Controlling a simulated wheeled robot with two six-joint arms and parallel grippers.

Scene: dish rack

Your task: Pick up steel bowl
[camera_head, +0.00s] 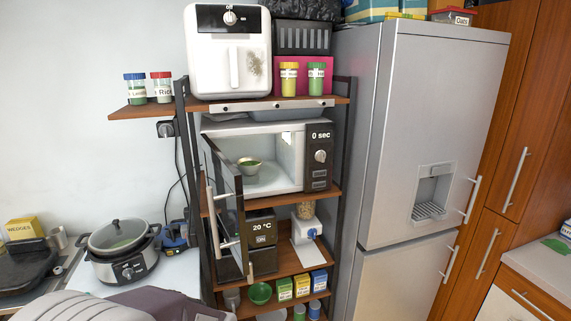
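A small steel-looking bowl (249,161) with a greenish inside sits in the left part of the microwave (290,160). The microwave door (222,170) stands open, swung out toward me at the left, and its edge is close to the bowl in the picture. The bowl's lower part is small and hard to make out. Neither of my grippers shows in the head view.
The microwave display reads "0 sec". A green bowl (260,292) and several small boxes stand on the lower shelf. A slow cooker (119,250) is on the counter at the left. A tall fridge (420,150) stands right of the rack.

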